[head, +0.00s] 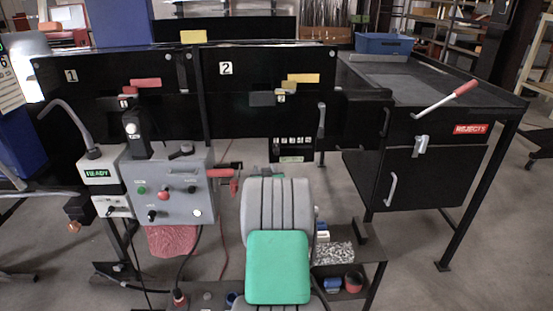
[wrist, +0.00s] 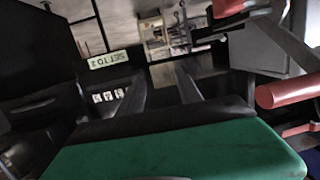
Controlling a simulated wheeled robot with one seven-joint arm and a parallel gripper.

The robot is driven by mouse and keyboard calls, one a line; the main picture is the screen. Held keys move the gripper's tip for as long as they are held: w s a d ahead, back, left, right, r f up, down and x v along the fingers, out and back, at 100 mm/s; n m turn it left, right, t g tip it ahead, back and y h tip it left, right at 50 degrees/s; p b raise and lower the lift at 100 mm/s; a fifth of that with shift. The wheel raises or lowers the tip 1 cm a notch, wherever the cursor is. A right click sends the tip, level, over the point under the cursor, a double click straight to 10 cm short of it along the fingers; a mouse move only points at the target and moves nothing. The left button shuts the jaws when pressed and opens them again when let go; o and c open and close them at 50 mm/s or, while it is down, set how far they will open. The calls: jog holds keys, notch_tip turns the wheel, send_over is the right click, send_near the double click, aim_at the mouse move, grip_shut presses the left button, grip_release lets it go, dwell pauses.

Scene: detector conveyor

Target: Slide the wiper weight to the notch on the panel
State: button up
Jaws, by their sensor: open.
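I cannot pick out the wiper weight or the notch for certain. A small dark panel (head: 291,150) hangs below the section marked 2 in the head view, with several white number tiles and a pale label. In the wrist view the label (wrist: 108,58) reads "SET TO 3" upside down, with the number tiles (wrist: 110,95) below it in the picture. My gripper (wrist: 163,82) is open, its two dark fingers apart, with nothing seen between them. The panel's tiles are left of the fingers in the wrist view. My arm hides the fingers in the head view.
A grey control box (head: 185,185) with knobs and a READY display (head: 98,174) stands left. Red handles (head: 224,173) stick out beside it; one red handle (wrist: 285,91) is close in the wrist view. A black REJECTS cabinet (head: 440,170) is right. A low shelf (head: 345,286) holds small items.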

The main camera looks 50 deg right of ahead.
jog(key=m+h, duration=0.1)
jog(key=h, duration=0.1)
send_near(277, 152)
jog(key=d, duration=0.1)
jog(key=x, duration=0.4)
jog(key=p+x, duration=0.1)
jog(key=x, duration=0.3)
jog(key=shift+w+f, duration=0.1)
jog(key=shift+w, duration=0.25)
jog(key=shift+a, duration=0.1)
jog(key=shift+c, duration=0.3)
grip_shut()
